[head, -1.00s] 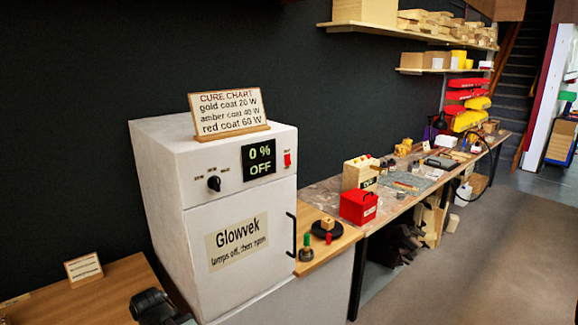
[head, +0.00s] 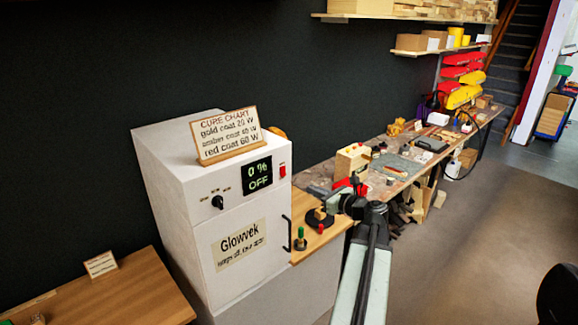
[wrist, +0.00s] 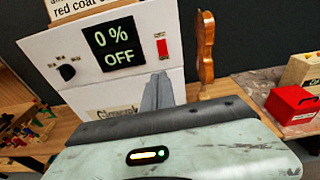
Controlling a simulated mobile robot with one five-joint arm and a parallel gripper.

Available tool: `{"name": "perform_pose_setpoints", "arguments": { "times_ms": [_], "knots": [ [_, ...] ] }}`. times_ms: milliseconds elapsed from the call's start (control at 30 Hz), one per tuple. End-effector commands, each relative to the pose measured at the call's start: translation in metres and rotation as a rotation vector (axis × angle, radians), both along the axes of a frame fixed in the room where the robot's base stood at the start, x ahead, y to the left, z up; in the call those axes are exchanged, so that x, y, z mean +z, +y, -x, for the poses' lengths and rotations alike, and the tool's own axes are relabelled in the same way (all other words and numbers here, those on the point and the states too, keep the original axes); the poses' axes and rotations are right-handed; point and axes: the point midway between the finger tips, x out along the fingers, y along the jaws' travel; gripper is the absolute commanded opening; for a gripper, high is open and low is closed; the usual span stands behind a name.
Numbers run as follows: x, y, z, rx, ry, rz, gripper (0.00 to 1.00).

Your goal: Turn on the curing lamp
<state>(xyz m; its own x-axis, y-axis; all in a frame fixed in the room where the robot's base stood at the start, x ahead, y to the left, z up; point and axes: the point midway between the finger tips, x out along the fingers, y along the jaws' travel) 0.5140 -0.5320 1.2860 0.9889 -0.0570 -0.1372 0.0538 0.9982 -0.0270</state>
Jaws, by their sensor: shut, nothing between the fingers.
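The curing cabinet (head: 185,180) is a white box labelled Glowvek. Its dark display (head: 257,175) reads 0 % OFF, and the same text shows on the display in the wrist view (wrist: 113,46). A red switch (head: 282,170) is right of the display; it is also in the wrist view (wrist: 162,47). A black knob (head: 217,202) is left of and below the display; the wrist view shows it too (wrist: 67,72). My gripper (head: 334,202) is shut and empty, right of the cabinet. In the wrist view its grey fingers (wrist: 158,92) are below the switch, with no contact visible.
A cure chart (head: 228,135) stands on the cabinet. A black door handle (head: 286,233) is at its right edge. A violin-shaped wooden piece (wrist: 205,50) stands right of it. A green-topped piece (head: 300,240) and a red one (head: 321,229) are on the side bench.

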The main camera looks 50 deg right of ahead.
Motion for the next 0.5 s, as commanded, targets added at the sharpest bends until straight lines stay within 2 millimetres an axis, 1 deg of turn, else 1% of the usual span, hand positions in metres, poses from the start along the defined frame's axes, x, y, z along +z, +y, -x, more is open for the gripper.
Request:
{"name": "perform_pose_setpoints", "arguments": {
  "times_ms": [33, 100, 333, 433, 500],
  "knots": [
    [0.006, -0.006, 0.005, -0.016, -0.012, -0.017, 0.00],
    [0.007, -0.009, 0.008, -0.026, -0.020, -0.031, 0.00],
    [0.005, -0.008, 0.007, -0.023, -0.019, -0.029, 0.00],
    [0.004, -0.008, 0.002, -0.021, -0.019, -0.028, 0.00],
    [0.003, -0.008, -0.006, -0.019, -0.019, -0.028, 0.00]
  ]
}}
